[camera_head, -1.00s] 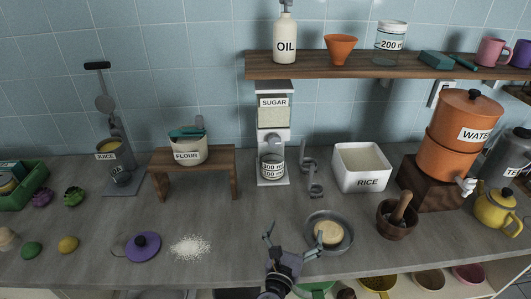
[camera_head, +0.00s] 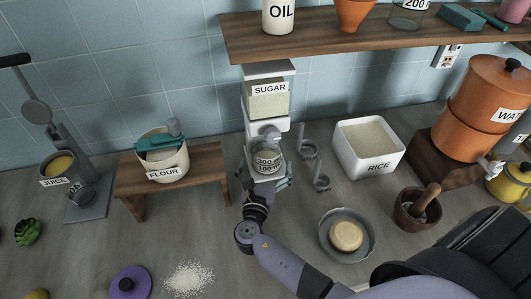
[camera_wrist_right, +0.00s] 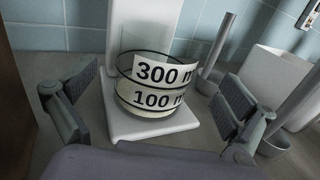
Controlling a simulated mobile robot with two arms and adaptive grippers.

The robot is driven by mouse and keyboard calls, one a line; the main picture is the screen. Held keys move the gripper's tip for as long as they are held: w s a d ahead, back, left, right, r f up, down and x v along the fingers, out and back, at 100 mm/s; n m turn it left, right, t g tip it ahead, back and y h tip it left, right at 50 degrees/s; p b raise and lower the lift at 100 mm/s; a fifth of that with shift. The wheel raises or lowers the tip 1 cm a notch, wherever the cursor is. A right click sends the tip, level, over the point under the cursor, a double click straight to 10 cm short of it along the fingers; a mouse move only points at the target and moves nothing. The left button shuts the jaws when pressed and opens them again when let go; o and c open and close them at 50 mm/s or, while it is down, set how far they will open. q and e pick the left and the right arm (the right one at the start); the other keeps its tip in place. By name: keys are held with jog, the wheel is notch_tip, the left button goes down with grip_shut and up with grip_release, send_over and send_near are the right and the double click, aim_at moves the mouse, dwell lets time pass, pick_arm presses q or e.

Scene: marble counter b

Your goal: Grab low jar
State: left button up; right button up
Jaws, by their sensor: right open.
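The low jar (camera_head: 266,161) is a short clear glass with 300 and 100 ml bands. It stands upright on the white base of the sugar dispenser (camera_head: 268,98), under its spout. My right gripper (camera_head: 266,183) is at the front of the jar in the head view, partly hidden by its own arm. In the right wrist view the jar (camera_wrist_right: 155,85) sits ahead, between the two spread fingers of the open gripper (camera_wrist_right: 150,110). Clear gaps show between each finger and the jar. My left gripper is not in view.
Grey measuring cups (camera_head: 321,182) stand just right of the dispenser, close to the right finger. A wooden stand (camera_head: 205,162) with a flour pot (camera_head: 162,160) is to the left. A rice bin (camera_head: 370,148) and a plate (camera_head: 328,238) are to the right. A shelf (camera_head: 350,36) hangs above.

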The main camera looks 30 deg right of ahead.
aim_at(267, 150)
jog(key=x, duration=0.1)
jog(key=p+x, duration=0.1)
jog(key=x, duration=0.3)
jog(key=shift+w+a+r+p, duration=0.1)
jog(key=shift+a+r+p, duration=0.15)
jog(key=shift+p, duration=0.1)
jog(key=shift+w+d+f, duration=0.1)
jog(key=shift+d, duration=0.05)
jog(key=c, duration=1.6)
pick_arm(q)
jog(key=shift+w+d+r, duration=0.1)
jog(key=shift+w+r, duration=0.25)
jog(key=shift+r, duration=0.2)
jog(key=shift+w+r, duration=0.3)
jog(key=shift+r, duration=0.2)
pick_arm(e)
jog(key=shift+o, duration=0.2)
jog(key=shift+r, duration=0.2)
